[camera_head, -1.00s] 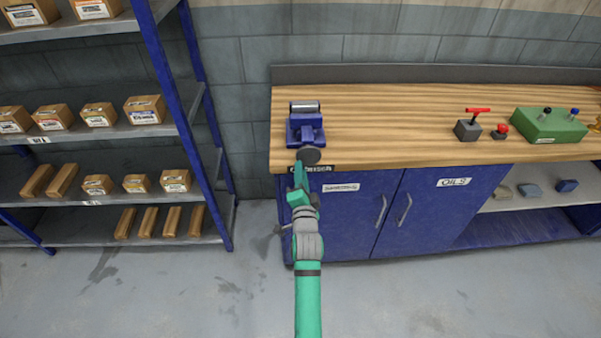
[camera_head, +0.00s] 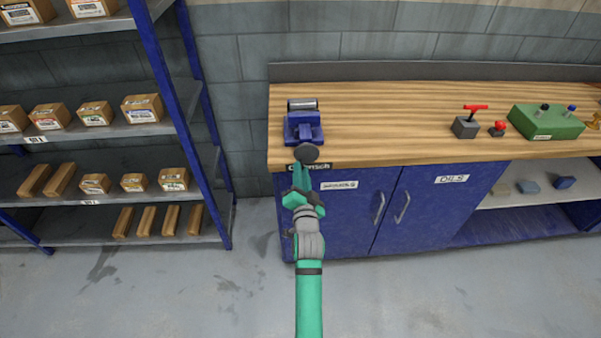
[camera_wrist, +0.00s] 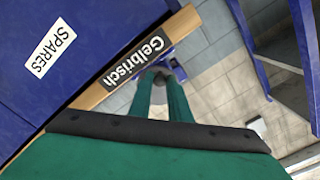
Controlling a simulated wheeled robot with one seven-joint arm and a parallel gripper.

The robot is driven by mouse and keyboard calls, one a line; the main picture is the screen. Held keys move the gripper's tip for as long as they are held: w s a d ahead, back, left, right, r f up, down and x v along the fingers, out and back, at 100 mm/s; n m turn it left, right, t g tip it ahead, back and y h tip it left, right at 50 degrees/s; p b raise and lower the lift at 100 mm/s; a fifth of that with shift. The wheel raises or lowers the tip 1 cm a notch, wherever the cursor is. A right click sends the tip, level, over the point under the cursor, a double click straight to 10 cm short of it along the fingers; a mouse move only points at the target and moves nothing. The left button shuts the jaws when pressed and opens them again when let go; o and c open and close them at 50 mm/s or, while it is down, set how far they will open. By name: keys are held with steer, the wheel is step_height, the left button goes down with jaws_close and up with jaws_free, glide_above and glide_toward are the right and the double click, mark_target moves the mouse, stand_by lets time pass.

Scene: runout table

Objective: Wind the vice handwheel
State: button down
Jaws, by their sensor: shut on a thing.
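The blue vice (camera_head: 303,128) stands at the left front corner of the wooden workbench (camera_head: 390,125), with a grey roller-like bar across its top. Its dark round handwheel (camera_head: 308,153) faces out over the front edge. My gripper (camera_head: 302,168) reaches up to the handwheel from below and in front, and is shut on it. Part of the blue vice (camera_wrist: 177,69) shows past the fingertips. The exact grip on the wheel is partly hidden.
Blue cabinet doors (camera_head: 345,215) lie close under the bench edge. A blue-framed shelf (camera_head: 90,130) with boxes stands to the left. A grey block with a red handle (camera_head: 467,126), a red button (camera_head: 498,129) and a green box (camera_head: 548,123) sit farther right. Floor between is clear.

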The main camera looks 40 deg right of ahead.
steer(key=n, duration=0.2)
steer(key=shift+s+d+f+n, duration=0.2)
steer(key=shift+d+f+n, duration=0.05)
steer(key=shift+d+n, duration=0.1)
steer(key=shift+s+d+n, duration=0.1)
steer(key=shift+d+n, duration=0.1)
steer(key=shift+n, duration=0.25)
steer(key=c, duration=1.8)
jaws_free()
steer(key=shift+o, duration=0.2)
steer(key=shift+a, duration=0.1)
